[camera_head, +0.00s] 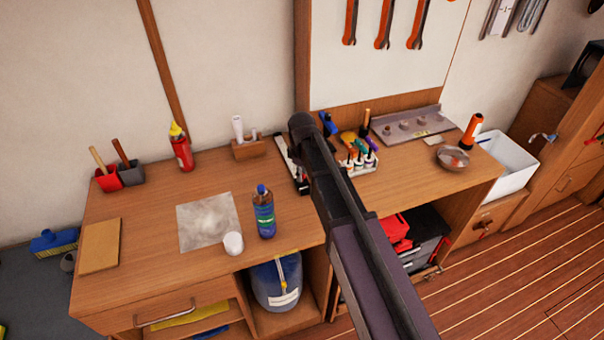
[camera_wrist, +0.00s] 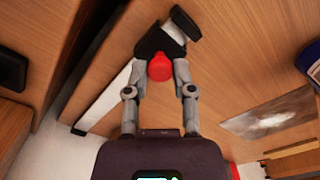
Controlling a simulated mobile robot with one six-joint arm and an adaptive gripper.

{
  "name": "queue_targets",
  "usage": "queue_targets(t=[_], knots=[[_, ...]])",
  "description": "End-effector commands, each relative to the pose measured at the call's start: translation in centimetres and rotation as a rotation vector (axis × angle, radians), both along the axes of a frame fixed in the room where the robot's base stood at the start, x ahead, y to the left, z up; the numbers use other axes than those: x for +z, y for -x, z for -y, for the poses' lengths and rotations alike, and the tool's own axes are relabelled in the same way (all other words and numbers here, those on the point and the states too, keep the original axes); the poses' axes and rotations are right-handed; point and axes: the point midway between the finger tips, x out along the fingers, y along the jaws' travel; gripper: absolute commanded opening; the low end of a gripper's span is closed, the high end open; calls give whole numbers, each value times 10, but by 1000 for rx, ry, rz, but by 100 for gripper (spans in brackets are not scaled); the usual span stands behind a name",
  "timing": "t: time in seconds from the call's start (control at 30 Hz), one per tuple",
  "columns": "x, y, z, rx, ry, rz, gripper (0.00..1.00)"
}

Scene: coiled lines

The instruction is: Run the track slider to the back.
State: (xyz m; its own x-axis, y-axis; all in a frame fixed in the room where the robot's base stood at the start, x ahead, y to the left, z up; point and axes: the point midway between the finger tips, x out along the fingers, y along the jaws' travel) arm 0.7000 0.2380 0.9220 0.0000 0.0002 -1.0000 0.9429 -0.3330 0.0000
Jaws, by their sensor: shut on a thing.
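The track slider, a black carriage (camera_wrist: 150,42) with a red knob (camera_wrist: 160,69), sits near the upper end of its pale track (camera_wrist: 104,103) in the wrist view. A dark end piece (camera_wrist: 186,24) lies just beyond it. The bare track runs down and left toward the pale wall. My gripper (camera_wrist: 162,65) is shut on the red knob, one finger on each side. In the head view the track (camera_head: 287,160) shows on the bench left of my arm; my arm hides the knob and my fingers.
The bench (camera_head: 165,207) holds a blue bottle (camera_head: 263,212), white cup (camera_head: 233,243) and grey sheet (camera_head: 208,221) left of my arm. A rack of coloured-handled tools (camera_head: 357,160) stands close right. A wooden holder (camera_head: 249,149) is behind left.

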Motion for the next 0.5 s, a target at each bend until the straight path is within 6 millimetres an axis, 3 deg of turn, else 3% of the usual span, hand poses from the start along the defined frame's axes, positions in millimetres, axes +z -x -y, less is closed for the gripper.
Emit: queue_targets(t=[0.27, 0.5], knots=[[0, -34, -16, 0, 0, 1, 0], [0, -92, -43, 0, 0, 1, 0]])
